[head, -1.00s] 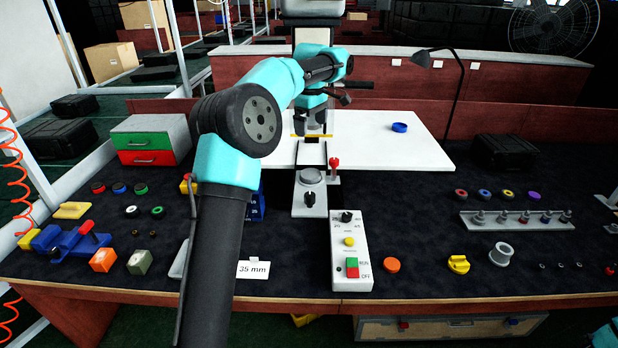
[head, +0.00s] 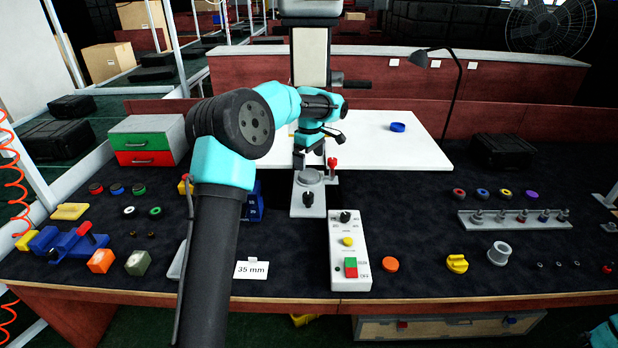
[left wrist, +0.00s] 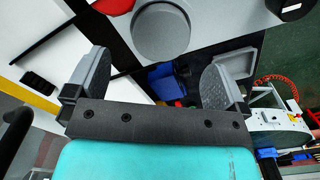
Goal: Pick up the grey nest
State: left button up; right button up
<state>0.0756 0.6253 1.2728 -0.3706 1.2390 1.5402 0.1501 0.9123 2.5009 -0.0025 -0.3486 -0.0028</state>
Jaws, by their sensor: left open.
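A grey round disc (head: 311,176), which looks like the grey nest, sits on a light grey fixture plate (head: 298,208) in the middle of the table. It also shows in the left wrist view (left wrist: 161,30), at the top. My left gripper (head: 309,158) is just behind and above the disc. In the left wrist view my left gripper (left wrist: 158,66) has its two grey fingers wide apart with nothing between them. The disc lies beyond the fingertips and is not touched. My right gripper is not in view; only part of my right arm shows at the bottom right.
A red-topped knob (head: 332,165) stands close to the right of the disc. A black knob (head: 308,199) is in front of it. A white control box (head: 349,262) lies nearer. The white board (head: 420,148) behind is mostly clear.

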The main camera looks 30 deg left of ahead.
aim_at(310, 174)
pick_arm(q)
jog(key=shift+f, duration=0.35)
jog(key=shift+s+d+f, duration=0.1)
jog(key=shift+d+f, duration=0.05)
jog(key=shift+f, duration=2.5)
jog(key=c, duration=1)
jog(key=shift+r, duration=0.1)
notch_tip(310, 174, up, 10)
